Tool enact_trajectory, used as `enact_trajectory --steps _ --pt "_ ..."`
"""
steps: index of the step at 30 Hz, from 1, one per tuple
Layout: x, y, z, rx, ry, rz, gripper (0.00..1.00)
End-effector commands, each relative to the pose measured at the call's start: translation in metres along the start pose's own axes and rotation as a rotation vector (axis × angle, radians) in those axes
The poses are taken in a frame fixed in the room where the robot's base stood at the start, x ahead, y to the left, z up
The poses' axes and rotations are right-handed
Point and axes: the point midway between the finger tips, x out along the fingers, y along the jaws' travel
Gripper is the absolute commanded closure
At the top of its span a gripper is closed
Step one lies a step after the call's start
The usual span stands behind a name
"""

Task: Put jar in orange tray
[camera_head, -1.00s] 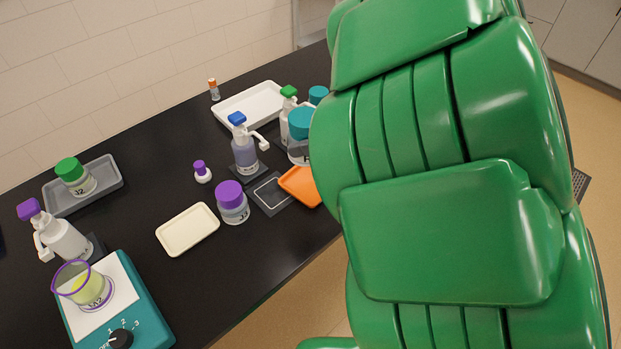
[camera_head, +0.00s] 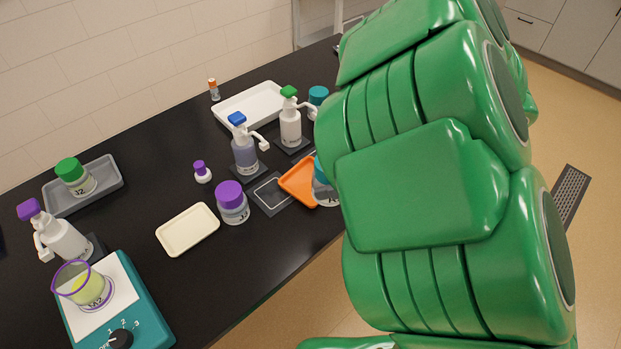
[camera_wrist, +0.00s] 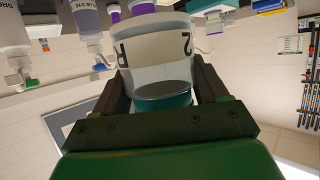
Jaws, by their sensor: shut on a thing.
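The jar (camera_head: 323,190) is clear with a teal lid and shows at the right end of the orange tray, partly hidden by my green arm. In the wrist view the jar (camera_wrist: 155,50) has a white label and appears upside down. My gripper (camera_wrist: 160,78) is shut on the jar, one finger on each side; in the head view my arm hides it. The orange tray (camera_head: 296,181) lies near the bench's front edge, its right part covered by the jar and arm. I cannot tell whether the jar touches the tray.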

Motion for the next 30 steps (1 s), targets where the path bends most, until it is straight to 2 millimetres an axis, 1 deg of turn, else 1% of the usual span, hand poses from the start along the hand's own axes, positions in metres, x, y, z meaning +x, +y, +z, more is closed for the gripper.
enact_trajectory --steps 5,28,30 --pt "0.005 0.006 0.004 -0.002 0.002 -0.003 0.61" --pt "0.043 0.088 0.029 -0.004 0.002 -0.002 0.61" --pt "0.047 0.092 0.034 -0.001 0.003 -0.002 0.61"
